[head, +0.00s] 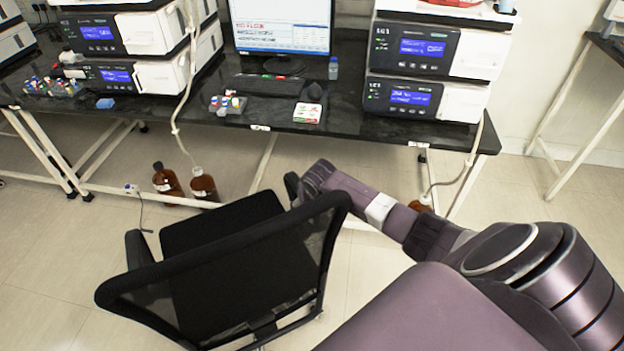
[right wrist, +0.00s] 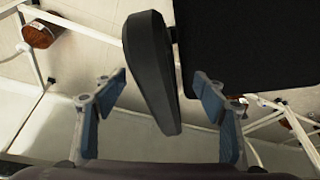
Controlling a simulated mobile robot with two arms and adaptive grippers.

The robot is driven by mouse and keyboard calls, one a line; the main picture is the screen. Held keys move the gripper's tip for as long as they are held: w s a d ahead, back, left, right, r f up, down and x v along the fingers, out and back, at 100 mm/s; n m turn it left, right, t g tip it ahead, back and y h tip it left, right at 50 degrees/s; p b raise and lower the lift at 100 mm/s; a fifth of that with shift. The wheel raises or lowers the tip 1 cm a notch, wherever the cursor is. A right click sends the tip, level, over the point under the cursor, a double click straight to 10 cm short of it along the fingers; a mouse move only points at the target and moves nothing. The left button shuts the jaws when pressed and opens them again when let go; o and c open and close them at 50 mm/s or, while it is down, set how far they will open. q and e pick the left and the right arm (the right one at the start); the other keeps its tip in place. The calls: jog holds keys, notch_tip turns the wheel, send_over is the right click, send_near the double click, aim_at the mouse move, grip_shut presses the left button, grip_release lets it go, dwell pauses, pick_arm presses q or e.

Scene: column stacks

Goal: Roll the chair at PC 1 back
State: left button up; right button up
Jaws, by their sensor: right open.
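The black office chair (head: 225,250) stands at the desk (head: 340,110) with the PC monitor (head: 280,25), its mesh backrest towards me. Its right armrest (head: 291,187) is beside the end of my right arm, whose fingers I cannot make out in the head view. In the right wrist view, my right gripper (right wrist: 160,92) is open, with one blue-padded finger on each side of the black armrest (right wrist: 152,70). Gaps show between the pads and the armrest. The seat (right wrist: 245,40) is to the right of the armrest there. My left gripper is not in view.
Brown bottles (head: 203,186) stand on the floor under the desk, left of the chair. Stacked instruments (head: 425,60) flank the monitor. White desk legs (head: 265,165) are close beyond the chair. The tiled floor (head: 60,270) to the left is clear.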

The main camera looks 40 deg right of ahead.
jog(key=shift+v, duration=3.8)
jog(key=shift+w+d+r, duration=0.1)
jog(key=shift+w, duration=0.05)
